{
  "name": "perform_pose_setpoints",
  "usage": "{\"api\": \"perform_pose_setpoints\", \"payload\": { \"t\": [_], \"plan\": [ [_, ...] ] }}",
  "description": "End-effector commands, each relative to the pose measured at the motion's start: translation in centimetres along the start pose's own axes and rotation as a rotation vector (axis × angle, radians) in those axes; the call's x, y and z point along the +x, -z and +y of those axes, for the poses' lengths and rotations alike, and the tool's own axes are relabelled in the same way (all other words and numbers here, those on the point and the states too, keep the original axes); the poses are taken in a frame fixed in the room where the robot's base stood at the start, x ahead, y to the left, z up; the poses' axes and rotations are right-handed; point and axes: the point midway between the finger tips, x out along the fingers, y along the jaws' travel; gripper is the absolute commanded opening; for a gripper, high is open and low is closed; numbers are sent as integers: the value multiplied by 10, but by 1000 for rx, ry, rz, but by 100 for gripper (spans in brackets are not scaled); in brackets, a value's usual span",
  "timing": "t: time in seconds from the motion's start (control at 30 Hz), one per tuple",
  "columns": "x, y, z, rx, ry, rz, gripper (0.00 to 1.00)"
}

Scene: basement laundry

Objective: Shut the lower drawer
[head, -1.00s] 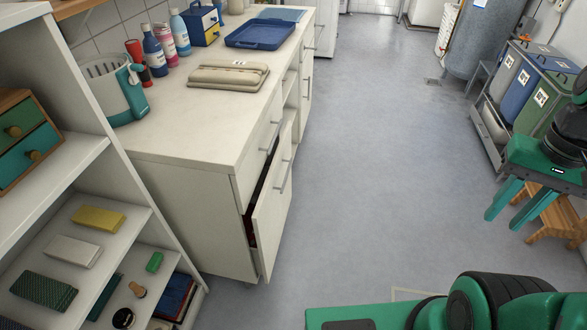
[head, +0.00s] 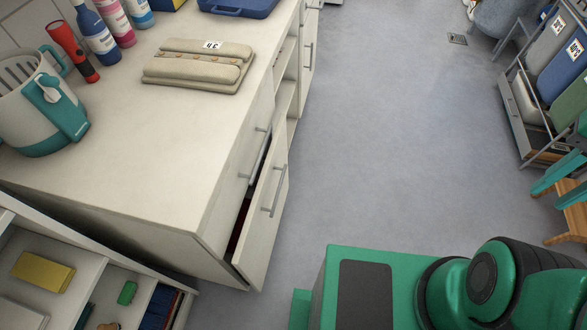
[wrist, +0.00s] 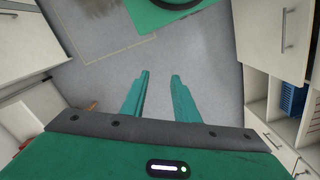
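The lower drawer (head: 264,222) of the white cabinet (head: 226,208) stands partly pulled out, with a dark gap and something red showing behind its front.
Grey floor (head: 400,120) between the cabinet and the bins (head: 560,70) is clear. A wooden stool (head: 570,220) stands near my gripper at the right. A low shelf unit (head: 75,270) stands left of the cabinet.

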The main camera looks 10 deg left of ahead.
Motion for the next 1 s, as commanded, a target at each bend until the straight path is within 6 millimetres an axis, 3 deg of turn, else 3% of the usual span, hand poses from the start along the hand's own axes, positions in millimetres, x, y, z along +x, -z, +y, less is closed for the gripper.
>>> {"api": "perform_pose_setpoints", "payload": {
  "t": [0.57, 0.77, 1.0],
  "plan": [
    [-2, -4, 1, -24, 2, 2, 28],
    [15, 28, -24, -139, -7, -49, 28],
    [57, 66, -76, -326, 25, -135, 28]
  ]
}}
